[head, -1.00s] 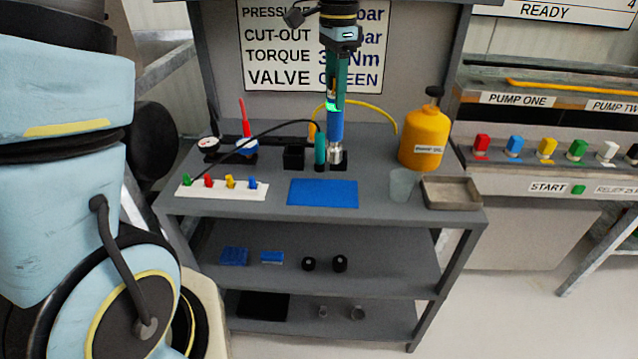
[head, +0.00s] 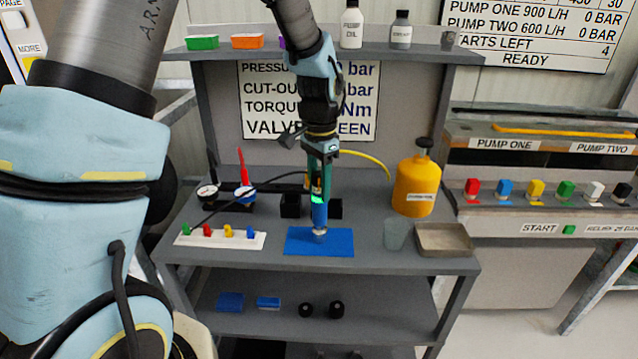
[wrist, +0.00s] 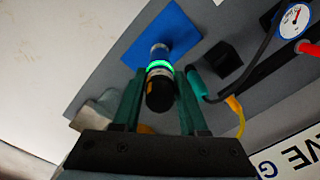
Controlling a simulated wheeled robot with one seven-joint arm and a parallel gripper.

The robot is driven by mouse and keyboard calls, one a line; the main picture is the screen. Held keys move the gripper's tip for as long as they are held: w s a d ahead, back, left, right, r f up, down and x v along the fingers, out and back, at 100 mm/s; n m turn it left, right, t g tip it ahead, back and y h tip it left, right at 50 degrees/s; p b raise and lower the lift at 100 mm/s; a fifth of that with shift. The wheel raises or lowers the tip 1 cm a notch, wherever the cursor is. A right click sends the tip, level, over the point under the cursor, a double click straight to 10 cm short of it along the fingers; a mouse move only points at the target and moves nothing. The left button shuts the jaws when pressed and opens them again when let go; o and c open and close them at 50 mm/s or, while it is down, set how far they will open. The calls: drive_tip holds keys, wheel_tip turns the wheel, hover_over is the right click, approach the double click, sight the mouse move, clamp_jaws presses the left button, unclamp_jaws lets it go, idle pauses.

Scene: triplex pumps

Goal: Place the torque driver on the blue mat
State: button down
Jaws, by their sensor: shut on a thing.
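The torque driver (head: 319,213) is blue with a glowing green ring and a silver lower end. My gripper (head: 319,188) is shut on its upper part and holds it upright over the blue mat (head: 340,243). Its silver end is at or very near the mat's surface; I cannot tell if it touches. In the wrist view, the driver (wrist: 159,66) sits between my two green fingers, black cap toward the camera, with the mat (wrist: 150,35) beyond it.
Behind the mat stand a black square holder (head: 290,206) and gauges (head: 207,193). A white strip with coloured valves (head: 215,238) is left. A yellow oil bottle (head: 414,186), a clear cup (head: 396,234) and a grey tray (head: 444,239) are right. A teal tool (wrist: 194,83) is close beside my finger.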

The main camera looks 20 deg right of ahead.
drive_tip(key=shift+f, duration=0.15)
drive_tip(key=shift+c, duration=2.2)
unclamp_jaws()
wheel_tip(320, 180, up, 12)
drive_tip(key=shift+r+b, duration=0.1)
drive_tip(key=shift+b, duration=1.05)
drive_tip(key=w+a+f+n, duration=0.15)
drive_tip(key=a+n, duration=0.25)
drive_tip(key=a, duration=0.5)
drive_tip(key=a+f+n, duration=0.3)
drive_tip(key=a, duration=0.5)
drive_tip(key=s+a+f+n, duration=0.2)
drive_tip(key=a+n, duration=0.1)
drive_tip(key=a, duration=0.3)
drive_tip(key=s+a+f+n+t, duration=0.1)
drive_tip(key=s+a+f+n, duration=0.1)
drive_tip(key=a, duration=0.5)
drive_tip(key=shift+s+f+n+t, duration=0.15)
drive_tip(key=shift+s+n+t, duration=0.15)
drive_tip(key=shift+s+n, duration=0.6)
drive_tip(key=shift+w, duration=0.2)
